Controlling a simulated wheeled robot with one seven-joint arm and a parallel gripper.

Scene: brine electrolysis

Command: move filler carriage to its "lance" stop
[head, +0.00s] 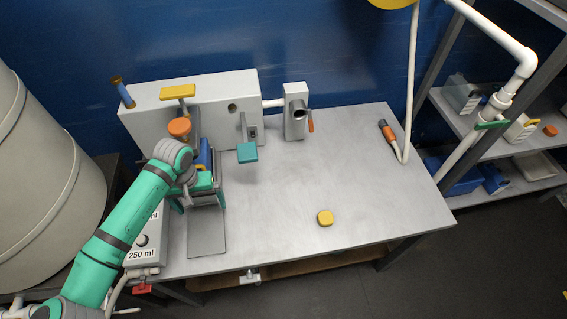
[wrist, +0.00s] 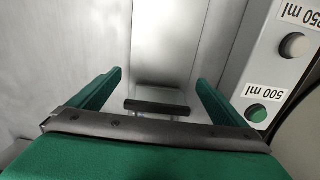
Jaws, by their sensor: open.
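My gripper (head: 200,200) points down over the left part of the bench, above the back end of a grey track plate (head: 207,235). In the wrist view my gripper (wrist: 157,88) is open, with one green finger on each side of a dark bar (wrist: 155,107) on a pale bracket. The bar looks like a handle of the filler carriage, but my gripper and arm hide most of the carriage in the head view. I cannot tell whether the fingers touch the bar. A blue part (head: 205,153) shows just behind my gripper. No "lance" label is readable.
A control box (head: 143,240) with volume buttons stands left of the track, close to my arm. A grey housing (head: 215,105) with an orange knob (head: 180,127) in front stands behind. A yellow puck (head: 325,218) lies at right; the bench's middle (head: 290,180) is clear.

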